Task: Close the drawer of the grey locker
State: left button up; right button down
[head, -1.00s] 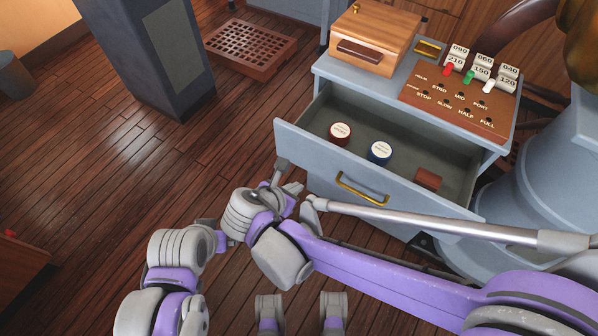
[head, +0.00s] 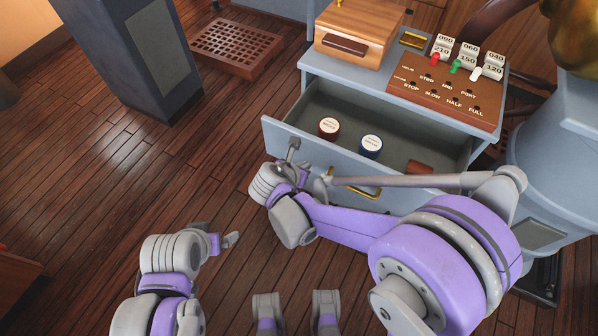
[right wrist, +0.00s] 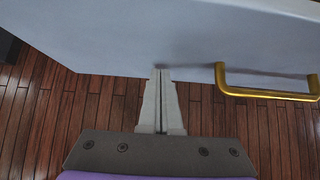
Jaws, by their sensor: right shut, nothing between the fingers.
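The grey locker (head: 312,68) has its drawer (head: 275,132) pulled out. A brass handle (head: 368,192) sits on the drawer's front, partly hidden by my right arm; it also shows in the right wrist view (right wrist: 268,94). My right gripper (head: 293,146) is shut and empty, its fingertips at the drawer front, left of the handle. In the right wrist view the fingertips (right wrist: 161,72) touch the front or are very close to it; I cannot tell which. My left gripper (head: 231,239) is low over the floor, away from the drawer; its jaw opening is unclear.
A wooden box (head: 360,37) and a lever panel (head: 450,85) are on top.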

jog(key=shift+w+d, duration=0.1)
dwell(0.3)
jog(key=w+d, duration=0.3)
jog(key=w, duration=0.3)
jog(key=w+d+b, duration=0.1)
jog(key=w+d, duration=0.3)
jog(key=w, duration=0.2)
jog(key=w+d+b, duration=0.1)
jog(key=w+d, duration=0.3)
jog(key=w, duration=0.2)
jog(key=shift+w+d, duration=0.1)
jog(key=shift+w, duration=0.05)
jog(key=shift+w+d, duration=0.25)
jog(key=shift+w, duration=0.2)
jog(key=shift+r, duration=0.15)
jog(key=shift+w+d, duration=0.1)
